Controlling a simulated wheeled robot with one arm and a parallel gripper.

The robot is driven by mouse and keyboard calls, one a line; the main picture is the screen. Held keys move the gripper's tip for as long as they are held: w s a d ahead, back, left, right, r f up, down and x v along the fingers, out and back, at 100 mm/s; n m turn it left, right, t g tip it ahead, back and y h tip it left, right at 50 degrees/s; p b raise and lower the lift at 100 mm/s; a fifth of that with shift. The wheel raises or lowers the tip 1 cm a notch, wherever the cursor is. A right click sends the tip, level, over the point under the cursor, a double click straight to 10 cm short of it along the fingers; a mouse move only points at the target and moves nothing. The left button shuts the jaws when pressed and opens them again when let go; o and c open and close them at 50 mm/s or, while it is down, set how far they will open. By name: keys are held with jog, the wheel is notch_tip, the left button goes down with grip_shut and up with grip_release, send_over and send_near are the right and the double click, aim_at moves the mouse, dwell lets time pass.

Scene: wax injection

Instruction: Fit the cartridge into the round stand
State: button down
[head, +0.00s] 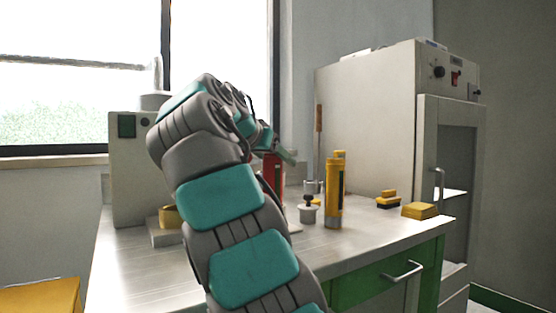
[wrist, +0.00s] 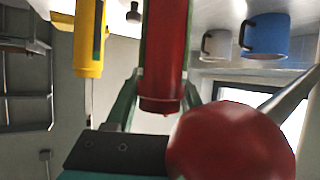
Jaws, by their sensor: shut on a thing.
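A red cartridge (wrist: 163,60) is held between the two green fingers of my gripper (wrist: 160,95) in the wrist view. In the head view the red cartridge (head: 273,176) hangs roughly upright below my gripper (head: 278,152), over the middle of the bench. My arm hides part of it there, and I cannot tell whether its lower end touches anything. I cannot clearly make out the round stand; a yellow ring-like piece (head: 170,215) stands on a grey base at left, partly behind my arm.
A yellow cylinder (head: 334,192) stands close right of the red cartridge, beside a small pot with a black knob (head: 308,210). Yellow blocks (head: 420,211) lie at the bench's right. A large cabinet (head: 370,120) stands behind. The wrist view shows a blue mug (wrist: 265,36) and white mug (wrist: 217,45).

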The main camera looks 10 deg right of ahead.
aim_at(268, 155)
jog(key=shift+f+b, duration=0.45)
jog(key=shift+f, duration=0.1)
jog(key=shift+c, duration=1)
grip_release()
jog(key=p+v, duration=0.1)
jog(key=v, duration=0.7)
jog(key=shift+p, duration=0.4)
